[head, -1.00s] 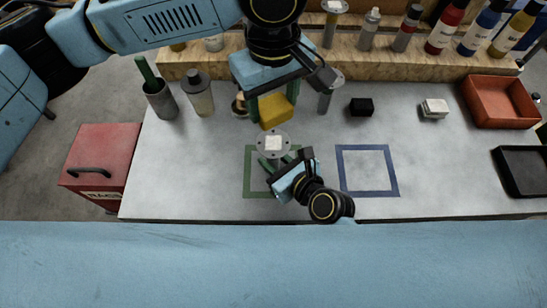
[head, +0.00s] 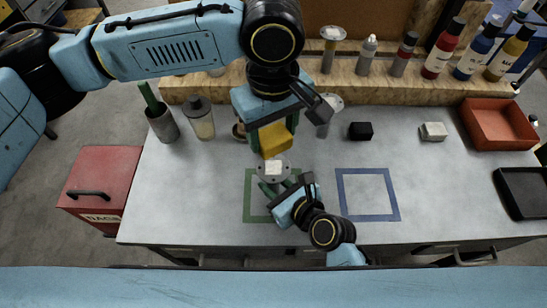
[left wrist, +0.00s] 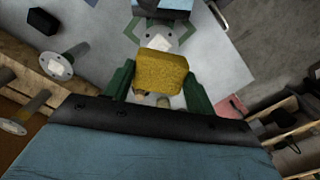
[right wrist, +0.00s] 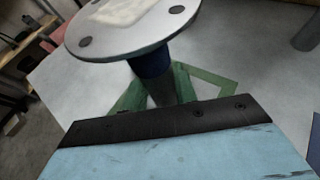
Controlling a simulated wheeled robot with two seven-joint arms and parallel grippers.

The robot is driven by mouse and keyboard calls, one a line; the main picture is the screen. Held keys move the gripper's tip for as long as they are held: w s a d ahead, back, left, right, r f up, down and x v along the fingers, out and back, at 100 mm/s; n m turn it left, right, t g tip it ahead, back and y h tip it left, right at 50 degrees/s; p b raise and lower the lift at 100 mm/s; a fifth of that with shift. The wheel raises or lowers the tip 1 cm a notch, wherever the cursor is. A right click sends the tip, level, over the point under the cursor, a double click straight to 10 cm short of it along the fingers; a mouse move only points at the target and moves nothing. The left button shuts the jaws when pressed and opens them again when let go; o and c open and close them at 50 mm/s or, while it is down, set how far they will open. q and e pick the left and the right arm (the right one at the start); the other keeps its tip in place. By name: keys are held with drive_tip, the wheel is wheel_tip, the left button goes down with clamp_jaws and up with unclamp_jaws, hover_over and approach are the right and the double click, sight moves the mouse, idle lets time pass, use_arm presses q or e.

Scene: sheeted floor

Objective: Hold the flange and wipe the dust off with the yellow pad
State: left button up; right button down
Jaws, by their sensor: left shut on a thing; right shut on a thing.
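The flange (head: 265,178) is a grey disc with bolt holes and a pale patch on its top face. My right gripper (head: 277,192) is shut on its stem (right wrist: 153,62) and holds it upright over the green square. The disc (right wrist: 175,32) fills the top of the right wrist view; no pad shows there. My left gripper (head: 272,136) is shut on the yellow pad (head: 274,140), just behind and above the disc. In the left wrist view the pad (left wrist: 162,72) sits between green fingers, with the pale patch (left wrist: 148,32) beyond it. I cannot tell if they touch.
The green square outline (head: 247,212) and empty blue square outline (head: 369,217) mark the bench. A grey cup (head: 163,125), bottle (head: 201,120), black block (head: 360,131), white block (head: 433,131), red tray (head: 500,146) and black tray (head: 524,213) stand around. Bottles line the back ledge.

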use_arm(q)
drive_tip(key=shift+a+f, duration=0.1)
drive_tip(key=shift+a, duration=0.85)
hover_over(281, 168)
drive_tip(key=a, duration=0.4)
drive_tip(key=shift+d+f, duration=0.15)
drive_tip(key=shift+f, duration=1.65)
drive_tip(key=shift+d+f, duration=0.1)
drive_tip(key=shift+f, duration=1.65)
drive_tip(key=shift+d+f, duration=0.45)
drive_tip(key=shift+d, duration=0.15)
drive_tip(key=shift+c, duration=0.4)
drive_tip(key=shift+d, duration=1.5)
drive_tip(key=shift+a+f, duration=0.15)
drive_tip(key=shift+a, duration=2.05)
drive_tip(key=shift+d+r, duration=0.1)
drive_tip(key=shift+r, duration=4.15)
drive_tip(key=shift+f, duration=0.2)
